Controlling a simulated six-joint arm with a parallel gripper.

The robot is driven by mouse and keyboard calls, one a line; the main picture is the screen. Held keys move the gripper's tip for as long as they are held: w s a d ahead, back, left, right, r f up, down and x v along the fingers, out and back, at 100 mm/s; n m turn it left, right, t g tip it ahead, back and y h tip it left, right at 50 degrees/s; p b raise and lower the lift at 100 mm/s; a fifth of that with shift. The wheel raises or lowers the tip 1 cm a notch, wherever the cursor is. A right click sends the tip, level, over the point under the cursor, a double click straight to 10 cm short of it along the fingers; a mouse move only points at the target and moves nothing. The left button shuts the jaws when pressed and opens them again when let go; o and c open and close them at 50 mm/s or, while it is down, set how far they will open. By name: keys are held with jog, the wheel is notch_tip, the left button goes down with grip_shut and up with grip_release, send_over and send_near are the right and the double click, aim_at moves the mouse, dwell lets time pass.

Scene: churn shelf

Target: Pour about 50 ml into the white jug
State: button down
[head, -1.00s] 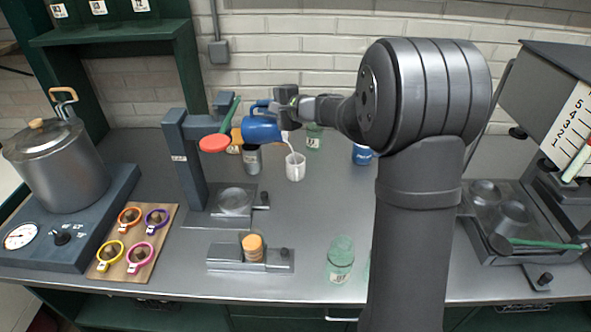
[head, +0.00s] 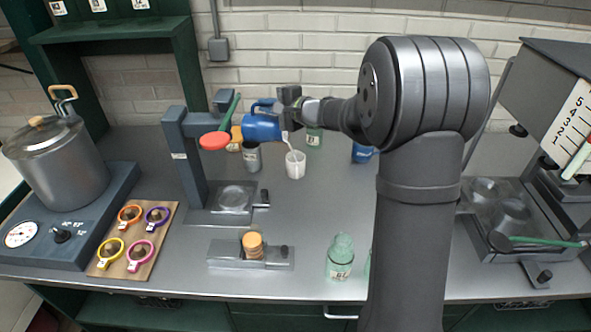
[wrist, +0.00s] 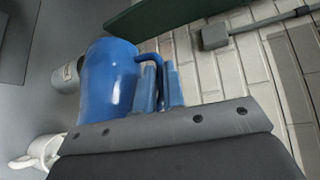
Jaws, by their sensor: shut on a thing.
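My gripper (head: 283,106) is shut on the handle of a blue jug (head: 262,128) and holds it tilted above the bench. The blue jug fills the middle of the wrist view (wrist: 108,78), its handle between my fingers (wrist: 160,88). A thin white stream runs from the jug's lip down toward the white jug (head: 296,166), which stands upright on the bench below and to the right. The white jug shows partly at the lower left of the wrist view (wrist: 40,150). How full either jug is cannot be told.
A grey labelled canister (head: 252,158) stands close left of the white jug. A press with a red disc (head: 215,141) is further left. A green jar (head: 314,137) and a blue container (head: 362,153) stand behind to the right.

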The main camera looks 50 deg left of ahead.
aim_at(246, 119)
jog(key=shift+w+d+f+p, duration=0.1)
jog(key=shift+w+d+p, duration=0.1)
jog(key=shift+p, duration=0.25)
dwell(0.3)
jog(key=s+a+h, duration=0.1)
jog(key=a, duration=0.1)
jog(key=s+a+r+t+h, duration=0.1)
jog(key=s, duration=0.1)
jog(key=shift+a+r+n, duration=0.2)
jog(key=shift+a+n, duration=0.15)
jog(key=shift+n, duration=0.05)
jog(key=shift+h, duration=0.3)
jog(key=shift+s+a+r+n+t+h+b, duration=0.15)
jog(key=shift+s+a+n+t+h+b, duration=0.2)
jog(key=shift+a, duration=0.2)
jog(key=shift+s+a+h+b, duration=0.25)
jog(key=shift+a+h+b, duration=0.1)
jog(key=shift+h, duration=0.2)
jog(key=shift+s+a, duration=0.1)
jog(key=shift+a, duration=0.05)
dwell(1.0)
